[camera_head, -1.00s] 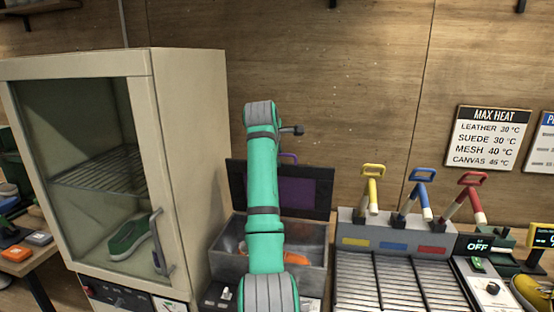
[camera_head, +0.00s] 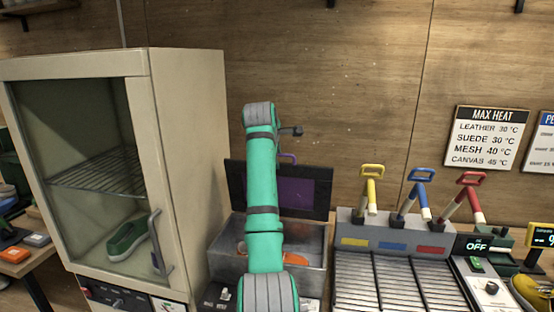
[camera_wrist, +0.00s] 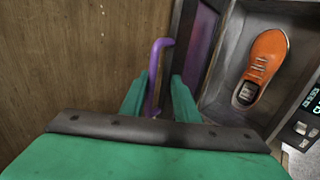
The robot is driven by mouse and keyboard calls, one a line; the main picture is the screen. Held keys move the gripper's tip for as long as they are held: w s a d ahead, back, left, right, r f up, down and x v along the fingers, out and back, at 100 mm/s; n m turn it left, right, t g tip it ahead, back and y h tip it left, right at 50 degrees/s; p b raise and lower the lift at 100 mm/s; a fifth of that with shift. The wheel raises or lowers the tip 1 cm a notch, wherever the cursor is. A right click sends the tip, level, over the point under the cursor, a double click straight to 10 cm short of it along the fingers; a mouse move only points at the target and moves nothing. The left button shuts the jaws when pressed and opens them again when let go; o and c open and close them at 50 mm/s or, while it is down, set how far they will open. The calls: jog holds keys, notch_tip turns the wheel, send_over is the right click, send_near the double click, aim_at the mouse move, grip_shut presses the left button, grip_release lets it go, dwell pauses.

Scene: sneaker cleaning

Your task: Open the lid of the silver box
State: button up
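The silver box (camera_head: 312,246) stands in the middle of the head view, with an orange sneaker (camera_head: 294,259) inside. Its dark lid (camera_head: 323,195), with a purple panel, stands raised at the back of the box. In the wrist view, a purple handle (camera_wrist: 157,62) lies between the two green fingers of my gripper (camera_wrist: 160,78). The fingers are apart, with a gap visible on the handle's right side. The wrist view also shows the open box (camera_wrist: 222,108) and the sneaker (camera_wrist: 264,65). My arm hides the gripper and part of the lid in the head view.
A beige cabinet (camera_head: 188,150) with a glass door and a green shoe inside stands close on the left. A grey rack (camera_head: 395,285) with yellow, blue and red handled levers stands on the right. A wooden wall (camera_head: 370,80) rises close behind the lid.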

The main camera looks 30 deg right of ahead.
jog(key=shift+r, duration=0.15)
jog(key=v, duration=1)
jog(key=shift+s+a+r, duration=0.15)
jog(key=shift+s+a, duration=0.05)
jog(key=shift+s, duration=0.05)
jog(key=shift+w+a, duration=0.1)
jog(key=shift+w, duration=0.05)
